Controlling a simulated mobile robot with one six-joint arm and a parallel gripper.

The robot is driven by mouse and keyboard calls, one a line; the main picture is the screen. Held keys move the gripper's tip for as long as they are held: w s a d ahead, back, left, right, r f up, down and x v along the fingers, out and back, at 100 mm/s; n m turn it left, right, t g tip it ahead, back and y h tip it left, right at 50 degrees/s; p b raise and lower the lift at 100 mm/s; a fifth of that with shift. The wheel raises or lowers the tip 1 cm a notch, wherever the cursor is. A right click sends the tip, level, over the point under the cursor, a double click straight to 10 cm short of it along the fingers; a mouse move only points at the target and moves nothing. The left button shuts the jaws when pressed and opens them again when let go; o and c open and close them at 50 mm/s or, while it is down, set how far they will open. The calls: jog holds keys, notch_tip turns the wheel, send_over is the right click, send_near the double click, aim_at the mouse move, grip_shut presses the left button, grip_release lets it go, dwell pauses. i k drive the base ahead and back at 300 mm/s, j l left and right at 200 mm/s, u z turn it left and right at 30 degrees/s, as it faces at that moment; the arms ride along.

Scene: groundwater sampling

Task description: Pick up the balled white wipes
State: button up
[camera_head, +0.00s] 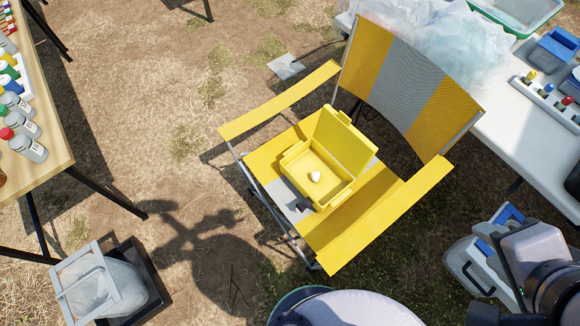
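A small white ball (315,176), which looks like the balled wipes, lies inside an open yellow box (325,195). It rests on the box floor, near the middle. The box sits on the seat of a yellow and grey folding chair (270,158), with its lid tilted up toward the chair back. My gripper is not in view. Dark and pale parts at the bottom right look like my arm, well apart from the box.
A wooden table (55,130) with several bottles stands at the left. A white table (510,130) with plastic bags (455,40) and a vial rack (550,100) is at the right. A lined bin (100,290) stands lower left. The chair's armrests (385,215) flank the box. Bare ground lies left of the chair.

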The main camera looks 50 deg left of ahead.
aim_at(315, 176)
jog(key=u, duration=1.55)
jog(key=i+j, duration=0.1)
jog(key=j, duration=0.2)
jog(key=i+j, duration=0.15)
jog(key=j, duration=0.15)
jog(key=i+j+z, duration=0.1)
jog(key=i+j, duration=0.55)
